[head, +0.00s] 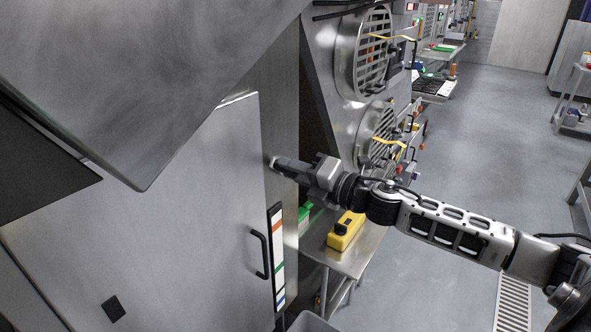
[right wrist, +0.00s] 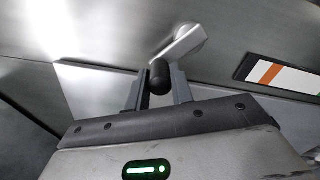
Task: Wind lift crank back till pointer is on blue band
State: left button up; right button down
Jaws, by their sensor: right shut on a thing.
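My right gripper (head: 283,164) reaches in from the right to the steel cabinet's side. In the right wrist view its fingers stand on both sides of the black knob (right wrist: 158,73) of the crank, and it is shut on it. The crank's light grey arm (right wrist: 180,46) runs up and right from the knob to a round hub on the steel panel. The banded scale (head: 278,258) is a vertical white strip with orange, green and blue bands. Its orange part also shows in the right wrist view (right wrist: 272,75). I cannot make out the pointer. My left gripper is not in view.
A large steel door (head: 150,225) with a black handle (head: 260,255) fills the left. A yellow box (head: 345,231) stands on a steel table (head: 352,258) behind the cabinet edge. Round grilled fans (head: 372,50) are beyond. The floor to the right is largely clear.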

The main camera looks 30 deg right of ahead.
jog(key=shift+s+a+f, duration=0.1)
jog(key=shift+a+f, duration=0.1)
dwell(0.4)
jog(key=c, duration=1.2)
grip_release()
jog(key=shift+d, duration=0.1)
jog(key=shift+s+d+f, duration=0.1)
jog(key=shift+s+d, duration=0.1)
jog(key=shift+s, duration=0.25)
jog(key=v, duration=1.5)
jog(key=shift+b, duration=0.35)
jog(key=shift+a, duration=0.1)
